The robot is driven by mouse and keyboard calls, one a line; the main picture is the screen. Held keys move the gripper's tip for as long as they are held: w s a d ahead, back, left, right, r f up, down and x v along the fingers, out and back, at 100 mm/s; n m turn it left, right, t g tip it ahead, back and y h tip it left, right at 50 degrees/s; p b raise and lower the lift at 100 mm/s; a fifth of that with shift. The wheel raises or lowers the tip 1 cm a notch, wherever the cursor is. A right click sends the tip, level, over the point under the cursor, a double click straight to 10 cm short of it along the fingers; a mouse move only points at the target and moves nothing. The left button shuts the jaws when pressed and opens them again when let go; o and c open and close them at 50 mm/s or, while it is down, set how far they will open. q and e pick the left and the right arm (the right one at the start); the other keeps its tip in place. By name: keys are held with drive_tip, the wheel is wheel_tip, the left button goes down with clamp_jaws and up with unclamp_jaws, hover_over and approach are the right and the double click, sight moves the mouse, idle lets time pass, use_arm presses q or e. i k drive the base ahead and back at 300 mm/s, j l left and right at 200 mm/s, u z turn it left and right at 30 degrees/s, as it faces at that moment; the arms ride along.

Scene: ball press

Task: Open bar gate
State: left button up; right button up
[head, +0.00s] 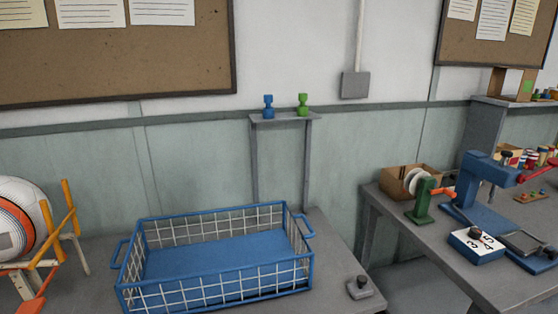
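At the left edge a white ball with orange and dark bands (18,215) rests on a pale metal rack (80,250), partly cut off by the frame. In front of the ball stand two yellow-orange uprights (69,195) with a slanted orange bar (62,222) between them. This looks like the bar gate, and the bar lies across the front. A red-orange piece (36,298) sits low at the rack's foot, cut off by the frame. Neither of my grippers is in view.
A blue wire basket (215,288), empty, stands right of the rack on the grey table (335,250). A small grey block with a knob (359,288) lies at its right. A second table (440,240) holds a blue press (485,175) and a green stand (422,200).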

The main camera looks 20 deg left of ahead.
sight(53, 239)
drive_tip(key=k+j, duration=0.35)
drive_tip(key=j, duration=0.25)
drive_tip(key=k+j+u, duration=0.1)
drive_tip(key=u, duration=1.45)
